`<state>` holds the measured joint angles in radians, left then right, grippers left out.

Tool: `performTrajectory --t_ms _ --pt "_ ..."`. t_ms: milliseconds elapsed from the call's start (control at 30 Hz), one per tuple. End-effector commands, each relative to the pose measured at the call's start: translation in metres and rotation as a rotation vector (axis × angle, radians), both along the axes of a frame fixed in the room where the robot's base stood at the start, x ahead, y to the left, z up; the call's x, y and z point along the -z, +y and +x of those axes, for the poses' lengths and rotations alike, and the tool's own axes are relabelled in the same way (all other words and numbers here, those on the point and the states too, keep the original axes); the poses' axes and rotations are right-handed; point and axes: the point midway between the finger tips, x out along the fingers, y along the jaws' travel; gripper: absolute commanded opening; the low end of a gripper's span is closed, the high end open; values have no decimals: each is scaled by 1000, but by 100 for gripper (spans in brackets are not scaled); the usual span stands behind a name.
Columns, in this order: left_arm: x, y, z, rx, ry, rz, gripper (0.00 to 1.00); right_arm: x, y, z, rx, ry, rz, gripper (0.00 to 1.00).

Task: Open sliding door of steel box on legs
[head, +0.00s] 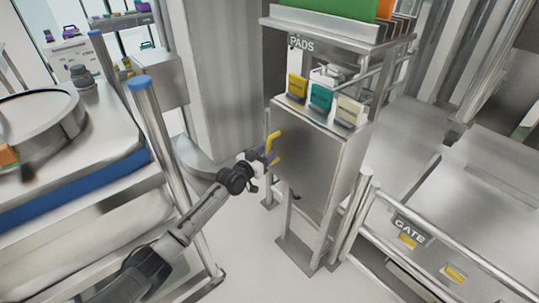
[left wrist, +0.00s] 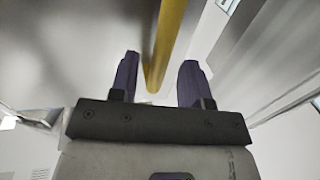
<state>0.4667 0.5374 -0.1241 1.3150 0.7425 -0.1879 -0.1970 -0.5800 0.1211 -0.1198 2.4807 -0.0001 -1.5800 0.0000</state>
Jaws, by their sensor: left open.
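The steel box on legs (head: 305,160) stands at the centre of the head view, its flat front door facing my left arm. A yellow handle (head: 275,146) is on the left part of that front. My left gripper (head: 263,154), with purple fingers, is right at the handle. In the left wrist view the yellow handle (left wrist: 170,40) runs down between the two open fingers of the gripper (left wrist: 159,64). No contact with either finger shows, and I cannot tell how deep the bar sits between them. My right gripper is not in view.
Yellow, teal and cream bins (head: 321,98) sit on top of the box under a PADS shelf (head: 302,43). A rail with a GATE sign (head: 411,225) stands to the right. A blue-edged steel table (head: 75,190) is at the left. Open floor lies before the box.

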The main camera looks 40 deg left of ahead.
Motion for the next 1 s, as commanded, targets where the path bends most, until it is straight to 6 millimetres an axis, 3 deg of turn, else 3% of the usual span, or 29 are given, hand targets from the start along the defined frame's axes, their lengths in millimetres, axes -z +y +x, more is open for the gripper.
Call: performTrajectory --t_ms 300,700,1000 --pt "1 -1 23 0 -1 0 43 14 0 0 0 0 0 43" --pt "0 -1 26 0 0 0 43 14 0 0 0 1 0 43" --pt "0 -1 26 0 0 0 16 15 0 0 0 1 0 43"
